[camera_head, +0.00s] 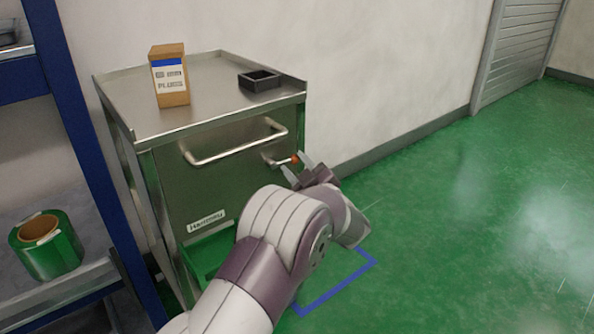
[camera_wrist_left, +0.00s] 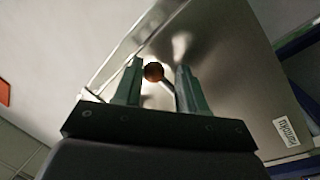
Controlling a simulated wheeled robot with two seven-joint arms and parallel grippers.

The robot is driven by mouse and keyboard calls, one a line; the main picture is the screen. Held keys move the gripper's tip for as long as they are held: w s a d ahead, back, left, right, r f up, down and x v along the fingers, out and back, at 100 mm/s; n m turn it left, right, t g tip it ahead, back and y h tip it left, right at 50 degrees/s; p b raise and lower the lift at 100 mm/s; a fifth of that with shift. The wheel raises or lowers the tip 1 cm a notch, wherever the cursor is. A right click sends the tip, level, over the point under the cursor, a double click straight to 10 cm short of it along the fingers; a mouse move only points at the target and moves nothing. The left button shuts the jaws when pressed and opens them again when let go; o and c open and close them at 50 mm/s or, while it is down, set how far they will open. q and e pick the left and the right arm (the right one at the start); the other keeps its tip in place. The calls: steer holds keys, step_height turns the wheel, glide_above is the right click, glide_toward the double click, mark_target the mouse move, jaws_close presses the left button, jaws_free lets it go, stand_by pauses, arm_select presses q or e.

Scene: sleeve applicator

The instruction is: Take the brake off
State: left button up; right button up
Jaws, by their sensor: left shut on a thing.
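The steel cart (camera_head: 215,190) stands against the wall, with a push handle (camera_head: 235,143) across its front panel. The brake lever is a short rod with an orange knob (camera_head: 296,158), at the right of the front panel below the handle. In the left wrist view the knob (camera_wrist_left: 153,71) sits between the fingertips. My left gripper (camera_head: 298,172) is shut on the brake lever. It also shows in the left wrist view (camera_wrist_left: 160,73). My fingers partly hide the lever. My right gripper is not in view.
A cardboard box (camera_head: 169,76) and a small black tray (camera_head: 260,80) are on the cart top. A blue-framed shelf with a green roll (camera_head: 46,246) stands at the left. A blue floor line (camera_head: 335,288) shows by my arm. The green floor at the right is clear.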

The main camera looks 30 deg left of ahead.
arm_select(q)
steer(key=shift+a+r, duration=0.1)
steer(key=shift+r, duration=0.25)
steer(key=o, duration=1.1)
steer(key=shift+s, duration=0.1)
steer(key=shift+f, duration=0.1)
steer(key=shift+s+d+p, duration=0.2)
steer(key=shift+d+p, duration=0.15)
steer(key=p+v, duration=0.4)
steer(key=v, duration=0.8)
steer(key=shift+p, duration=0.35)
steer(key=shift+a+f, duration=0.1)
